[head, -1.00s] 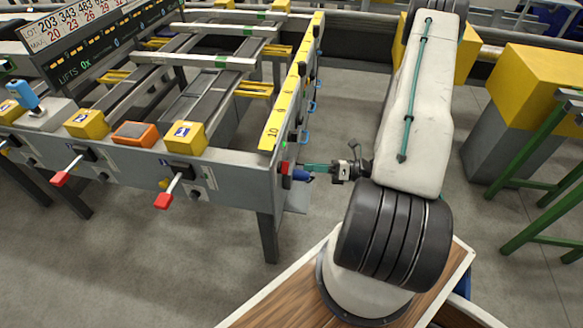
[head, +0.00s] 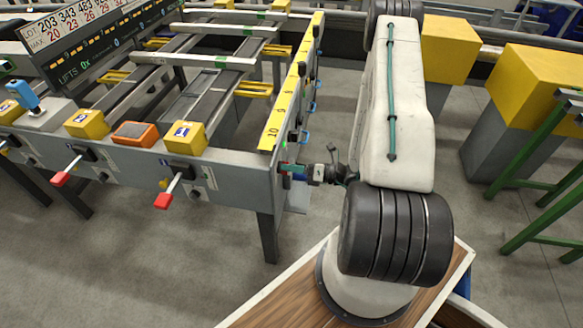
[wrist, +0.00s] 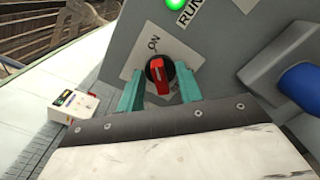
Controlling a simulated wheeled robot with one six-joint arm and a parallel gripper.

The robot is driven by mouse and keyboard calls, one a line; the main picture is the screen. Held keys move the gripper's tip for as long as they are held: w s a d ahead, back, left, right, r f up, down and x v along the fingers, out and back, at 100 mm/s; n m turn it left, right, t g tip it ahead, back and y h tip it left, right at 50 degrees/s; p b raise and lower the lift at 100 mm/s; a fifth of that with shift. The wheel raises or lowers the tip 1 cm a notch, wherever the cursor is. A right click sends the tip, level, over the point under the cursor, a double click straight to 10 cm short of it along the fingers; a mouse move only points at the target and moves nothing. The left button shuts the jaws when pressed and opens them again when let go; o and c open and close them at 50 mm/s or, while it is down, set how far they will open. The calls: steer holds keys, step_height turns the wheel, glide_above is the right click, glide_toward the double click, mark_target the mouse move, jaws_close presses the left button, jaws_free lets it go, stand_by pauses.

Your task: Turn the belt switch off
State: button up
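The belt switch (wrist: 160,75) is a round black knob with a red bar, set on a pale plate on a grey panel. In the wrist view its bar runs nearly upright in the picture, roughly in line with the printed word ON above it. My gripper (wrist: 159,92) is open, with one teal finger on each side of the knob. Gaps show between the fingers and the knob; I cannot tell if the tips touch the plate. In the head view my gripper (head: 286,168) is at the table's end panel and hides the switch.
A green lamp (wrist: 177,4) marked RUN is above the switch. A blue knob (wrist: 303,87) on a grey mount is to the right, and a small white box (wrist: 74,105) to the left. The runout table (head: 235,178) has red-tipped levers; yellow blocks (head: 450,48) stand behind my arm.

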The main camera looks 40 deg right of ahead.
jaws_close()
steer(key=shift+n, duration=0.4)
steer(key=n, duration=1.7)
steer(key=shift+s+a, duration=0.2)
steer(key=shift+a, duration=0.05)
stand_by(0.3)
jaws_free()
